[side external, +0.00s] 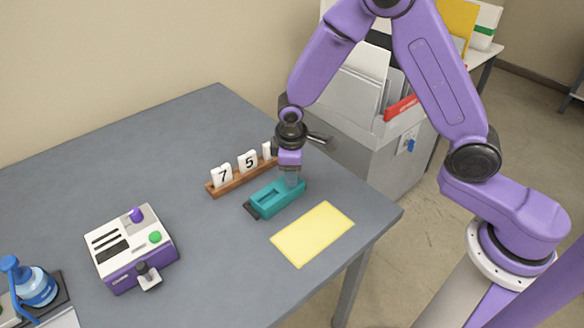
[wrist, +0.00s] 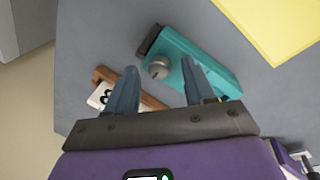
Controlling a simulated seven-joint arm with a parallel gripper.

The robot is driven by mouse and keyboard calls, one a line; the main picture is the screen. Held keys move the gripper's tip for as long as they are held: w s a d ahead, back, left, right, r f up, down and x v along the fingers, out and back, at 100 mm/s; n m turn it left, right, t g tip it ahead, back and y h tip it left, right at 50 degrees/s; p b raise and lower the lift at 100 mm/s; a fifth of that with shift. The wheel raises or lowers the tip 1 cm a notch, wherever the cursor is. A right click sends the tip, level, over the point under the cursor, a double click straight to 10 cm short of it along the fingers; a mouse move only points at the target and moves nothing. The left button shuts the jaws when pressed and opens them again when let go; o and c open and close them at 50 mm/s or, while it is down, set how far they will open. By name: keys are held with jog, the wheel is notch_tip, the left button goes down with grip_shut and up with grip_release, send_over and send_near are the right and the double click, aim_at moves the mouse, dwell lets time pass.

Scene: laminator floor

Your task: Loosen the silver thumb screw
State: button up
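The teal fixture (side external: 268,199) with a dark end lies on the grey table, and it also shows in the wrist view (wrist: 178,48). The silver thumb screw (wrist: 159,68) is a round knob on the fixture near its dark end in the wrist view. It cannot be made out in the side view. My gripper (side external: 290,183) points down over the fixture's right part in the side view. In the wrist view my gripper (wrist: 160,70) is open, with the screw appearing between its two spread fingers. Whether a finger touches the fixture I cannot tell.
A wooden rack with number tiles (side external: 214,190) stands just behind the fixture. A yellow sheet (side external: 313,233) lies in front, near the table edge. Bare table lies between machine and fixture.

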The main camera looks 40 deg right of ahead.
jog(key=shift+r, duration=0.1)
jog(key=v, duration=1.7)
jog(key=shift+r, duration=0.1)
jog(key=s+d+n, duration=0.1)
jog(key=s+d, duration=0.2)
jog(key=s, duration=0.6)
jog(key=s+d+f+n+g+y, duration=0.1)
jog(key=s+d, duration=0.2)
jog(key=s, duration=0.6)
jog(key=s+d+f+n+y, duration=0.1)
jog(key=s+d, duration=0.2)
jog(key=s, duration=0.6)
jog(key=shift+d+f+g, duration=0.25)
jog(key=shift+d+g, duration=0.05)
jog(key=shift+d, duration=0.1)
